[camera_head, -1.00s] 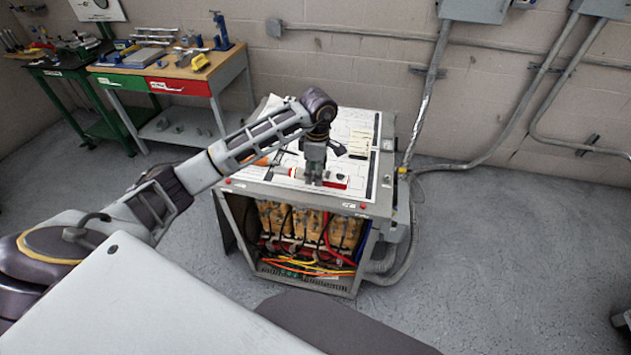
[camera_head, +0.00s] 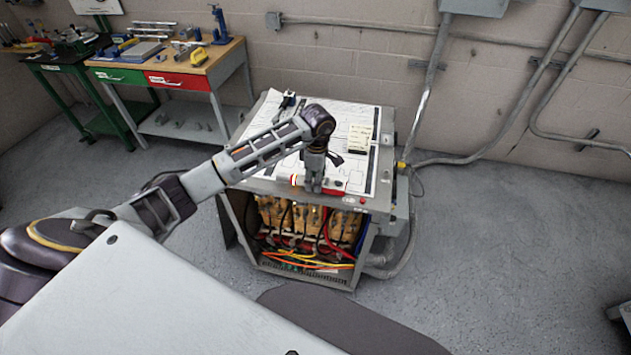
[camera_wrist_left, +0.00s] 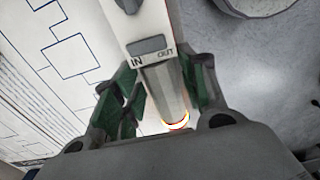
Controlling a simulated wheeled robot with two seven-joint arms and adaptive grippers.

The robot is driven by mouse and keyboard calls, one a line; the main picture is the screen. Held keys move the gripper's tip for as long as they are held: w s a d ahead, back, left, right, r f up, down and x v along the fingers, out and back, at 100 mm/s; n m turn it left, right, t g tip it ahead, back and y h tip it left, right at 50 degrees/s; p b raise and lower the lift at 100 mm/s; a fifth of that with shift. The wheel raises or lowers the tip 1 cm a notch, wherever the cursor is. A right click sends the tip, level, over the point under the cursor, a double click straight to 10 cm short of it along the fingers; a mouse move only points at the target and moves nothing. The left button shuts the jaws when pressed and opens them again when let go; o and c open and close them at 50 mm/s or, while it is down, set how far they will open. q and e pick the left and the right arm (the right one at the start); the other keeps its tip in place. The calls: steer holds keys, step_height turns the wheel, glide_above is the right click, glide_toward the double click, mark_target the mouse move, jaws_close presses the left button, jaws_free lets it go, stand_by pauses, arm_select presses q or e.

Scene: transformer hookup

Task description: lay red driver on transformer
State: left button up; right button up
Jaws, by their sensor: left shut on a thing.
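The red driver is a slim white-and-red tool with a grey nose, a lit ring and a button marked IN and OUT. In the head view its red end (camera_head: 334,192) points right, and in the wrist view its white body (camera_wrist_left: 150,27) runs away from me. My left gripper (camera_head: 313,190) is shut around the grey nose, which also shows between its green pads in the wrist view (camera_wrist_left: 166,95). The driver lies level over the front edge of the transformer's top (camera_head: 262,185). I cannot tell whether it touches. My right gripper is not in view.
A pale yellow block (camera_head: 360,134) lies on a printed diagram sheet (camera_head: 345,112) on the transformer top. A dark tool (camera_head: 287,101) lies at the back left. Wires and coils fill the open front.

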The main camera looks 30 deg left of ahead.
arm_select(q)
steer(key=shift+f, duration=0.55)
steer(key=o, duration=1.3)
steer(key=shift+f, duration=0.15)
steer(key=shift+c, duration=0.2)
steer(key=shift+r, duration=0.85)
step_height(320, 180, up, 9)
steer(key=shift+d+f+b, duration=0.15)
steer(key=shift+f+b, duration=0.05)
steer(key=shift+b, duration=0.65)
steer(key=shift+r, duration=0.9)
